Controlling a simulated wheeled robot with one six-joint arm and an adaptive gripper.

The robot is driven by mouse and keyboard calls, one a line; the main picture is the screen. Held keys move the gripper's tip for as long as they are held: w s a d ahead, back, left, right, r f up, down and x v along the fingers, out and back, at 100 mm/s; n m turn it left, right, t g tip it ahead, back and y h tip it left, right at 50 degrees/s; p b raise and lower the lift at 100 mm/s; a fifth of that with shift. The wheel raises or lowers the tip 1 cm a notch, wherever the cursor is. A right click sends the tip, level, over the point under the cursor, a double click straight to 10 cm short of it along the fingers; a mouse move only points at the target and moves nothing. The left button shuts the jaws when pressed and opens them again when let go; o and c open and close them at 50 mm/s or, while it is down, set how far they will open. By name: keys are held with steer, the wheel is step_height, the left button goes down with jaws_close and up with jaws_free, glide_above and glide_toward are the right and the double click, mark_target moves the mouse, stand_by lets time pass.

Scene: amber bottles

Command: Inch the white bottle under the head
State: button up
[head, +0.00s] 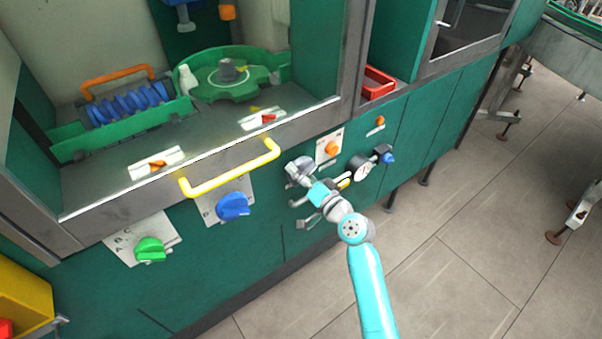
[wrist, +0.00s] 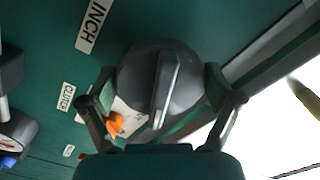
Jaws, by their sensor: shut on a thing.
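The white bottle (head: 187,80) stands upright behind the window, at the left edge of the green star wheel (head: 225,88), beside the blue screw (head: 128,103). The head is probably the blue part (head: 185,14) at the top, partly cut off. My gripper (wrist: 163,88) is shut on a dark grey round knob (wrist: 160,75) with a raised ridge, one finger on each side. A white INCH label (wrist: 95,25) is beside this knob. In the head view the gripper is small against the front panel, and its fingers are hard to make out.
A yellow handle (head: 232,170), a blue knob (head: 233,206) and a green knob (head: 150,249) are on the panel to the left. An orange knob (head: 331,148) and a gauge (head: 360,167) are close to my gripper.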

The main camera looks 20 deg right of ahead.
steer(key=m, duration=0.5)
steer(key=shift+r+m, duration=0.1)
steer(key=shift+m, duration=0.2)
steer(key=m, duration=0.5)
steer(key=shift+r+m, duration=0.1)
steer(key=shift+m, duration=0.2)
steer(key=o, duration=0.9)
steer(key=shift+c, duration=0.2)
steer(key=shift+s, duration=0.1)
steer(key=v, duration=1.2)
steer(key=shift+r, duration=0.1)
